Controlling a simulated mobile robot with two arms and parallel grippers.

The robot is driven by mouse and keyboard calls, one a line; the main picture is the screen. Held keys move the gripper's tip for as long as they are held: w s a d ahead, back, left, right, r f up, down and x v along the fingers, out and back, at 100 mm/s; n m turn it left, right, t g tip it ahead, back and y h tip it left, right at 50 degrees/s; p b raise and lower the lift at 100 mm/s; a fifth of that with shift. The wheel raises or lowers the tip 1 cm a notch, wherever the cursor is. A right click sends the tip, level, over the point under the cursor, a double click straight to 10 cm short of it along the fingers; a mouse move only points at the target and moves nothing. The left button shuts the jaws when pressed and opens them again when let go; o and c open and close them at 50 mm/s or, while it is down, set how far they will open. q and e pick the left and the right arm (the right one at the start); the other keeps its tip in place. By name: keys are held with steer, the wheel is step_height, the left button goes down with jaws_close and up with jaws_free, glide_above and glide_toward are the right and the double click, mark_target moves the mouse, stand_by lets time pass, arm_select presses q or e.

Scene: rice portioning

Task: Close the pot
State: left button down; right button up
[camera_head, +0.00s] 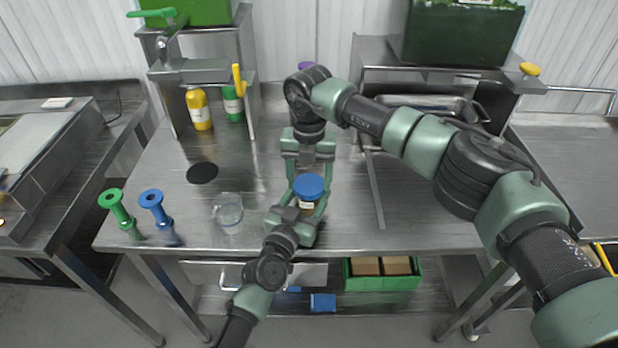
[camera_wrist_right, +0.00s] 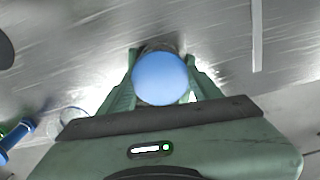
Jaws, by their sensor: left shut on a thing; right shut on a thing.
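The pot (camera_head: 307,206) is a small jar with a pale label, upright at the middle front of the table. Its round blue lid (camera_head: 309,186) is on top of it, and it also shows in the right wrist view (camera_wrist_right: 161,78). I cannot tell whether the lid is fully tight. My left gripper (camera_head: 306,212) comes from the front and is shut on the pot's body. My right gripper (camera_head: 308,178) comes from the back, with its fingers shut on either side of the lid. The fingers hide much of the pot.
A clear beaker (camera_head: 228,212) stands left of the pot, with blue (camera_head: 157,208) and green (camera_head: 117,209) spool-ended tools farther left. A black disc (camera_head: 202,173) lies behind. Yellow (camera_head: 198,109) and green (camera_head: 233,104) bottles stand under the left shelf. The table's right side is mostly clear.

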mark_target(303, 205)
steer(key=shift+m, duration=0.5)
steer(key=o, duration=1.6)
steer(key=shift+r, duration=0.15)
step_height(303, 205, up, 12)
arm_select(q)
steer(key=shift+c, duration=1.3)
jaws_free()
steer(key=v, duration=0.7)
steer(key=shift+s+a+b, duration=0.15)
steer(key=shift+s+b, duration=0.2)
arm_select(e)
steer(key=shift+f, duration=0.5)
